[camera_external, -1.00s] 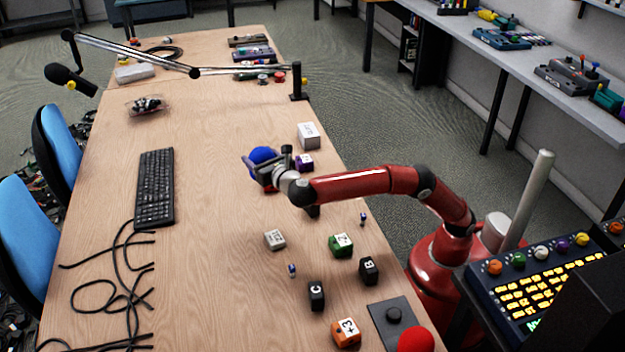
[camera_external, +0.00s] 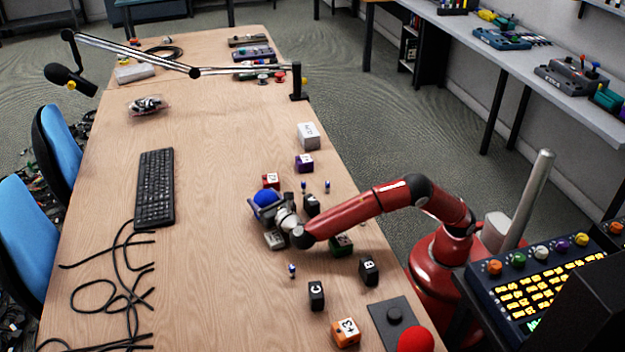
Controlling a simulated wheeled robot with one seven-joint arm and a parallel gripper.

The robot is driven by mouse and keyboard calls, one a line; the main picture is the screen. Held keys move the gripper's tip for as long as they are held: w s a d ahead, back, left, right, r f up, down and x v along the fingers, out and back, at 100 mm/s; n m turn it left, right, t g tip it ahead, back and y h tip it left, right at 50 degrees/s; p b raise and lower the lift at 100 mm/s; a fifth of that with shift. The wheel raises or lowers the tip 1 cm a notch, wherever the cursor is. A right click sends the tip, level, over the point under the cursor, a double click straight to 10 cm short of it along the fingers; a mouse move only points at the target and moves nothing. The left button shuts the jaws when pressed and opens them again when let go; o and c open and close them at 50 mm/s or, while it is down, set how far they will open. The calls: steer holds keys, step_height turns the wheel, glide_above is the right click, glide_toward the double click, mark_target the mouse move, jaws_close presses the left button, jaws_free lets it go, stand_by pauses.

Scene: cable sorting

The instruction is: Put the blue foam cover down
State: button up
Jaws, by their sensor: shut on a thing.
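The blue foam cover (camera_external: 265,198) is a round blue ball. My gripper (camera_external: 264,208) is shut on it, over the right half of the wooden table (camera_external: 215,120). I cannot tell whether the cover touches the table.
A black block (camera_external: 312,204) and a green block (camera_external: 342,245) are close by my wrist and arm. Several small blocks and pegs lie along the right edge. A keyboard (camera_external: 154,188) and loose black cables (camera_external: 110,290) are at the left. The table between keyboard and gripper is clear.

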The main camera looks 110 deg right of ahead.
mark_target(268, 196)
steer(key=o, duration=1)
steer(key=shift+a, duration=0.1)
steer(key=a, duration=0.1)
steer(key=s+a+r, duration=0.1)
steer(key=shift+s+a+r, duration=0.1)
steer(key=shift+a+r, duration=0.05)
steer(key=shift+a, duration=0.2)
step_height(268, 196, up, 4)
steer(key=shift+r, duration=0.9)
